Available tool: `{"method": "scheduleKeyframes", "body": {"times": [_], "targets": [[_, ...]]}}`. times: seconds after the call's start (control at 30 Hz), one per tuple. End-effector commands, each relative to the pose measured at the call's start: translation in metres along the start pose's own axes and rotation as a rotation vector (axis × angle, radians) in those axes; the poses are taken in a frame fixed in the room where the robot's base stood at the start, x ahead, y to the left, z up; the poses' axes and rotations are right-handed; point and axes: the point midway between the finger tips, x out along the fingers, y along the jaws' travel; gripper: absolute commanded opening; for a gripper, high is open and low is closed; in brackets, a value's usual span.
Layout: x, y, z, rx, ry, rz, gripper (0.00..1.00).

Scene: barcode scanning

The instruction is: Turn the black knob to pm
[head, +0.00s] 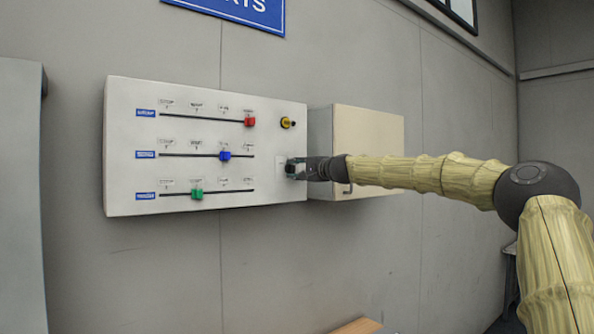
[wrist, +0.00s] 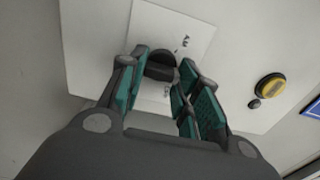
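The black knob (wrist: 162,65) sits on a small white plate (wrist: 190,20) on the control panel. In the head view the knob (head: 290,167) is at the panel's lower right, partly covered by my gripper (head: 297,168). In the wrist view the teal fingertips of my gripper (wrist: 163,72) stand on either side of the knob, very close to it. I cannot tell whether both touch it. Small dark marks show on the plate above right of and below the knob, too small to read.
The panel (head: 120,100) carries red (head: 249,119), blue (head: 225,155) and green (head: 197,194) sliders. A yellow and black button (head: 287,122) sits above the knob; it also shows in the wrist view (wrist: 271,86). A beige box (head: 370,135) is mounted right of the panel, behind my arm.

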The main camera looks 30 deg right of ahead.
Motion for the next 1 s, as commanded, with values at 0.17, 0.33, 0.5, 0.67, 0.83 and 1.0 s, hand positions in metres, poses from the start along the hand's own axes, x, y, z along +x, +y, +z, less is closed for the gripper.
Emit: {"method": "scheduleKeyframes", "body": {"times": [0.17,0.33,0.5,0.67,0.83,1.0], "targets": [[-0.001,-0.002,-0.001,0.000,0.002,-0.002,0.54],[-0.001,-0.001,-0.001,0.000,0.002,-0.002,0.54],[-0.003,-0.001,-0.001,0.000,0.001,-0.001,0.54],[-0.013,-0.002,-0.002,0.001,0.001,-0.002,0.54],[-0.030,-0.001,-0.001,0.001,0.000,-0.002,0.54],[-0.049,-0.001,-0.002,0.001,0.001,-0.003,0.54]]}}
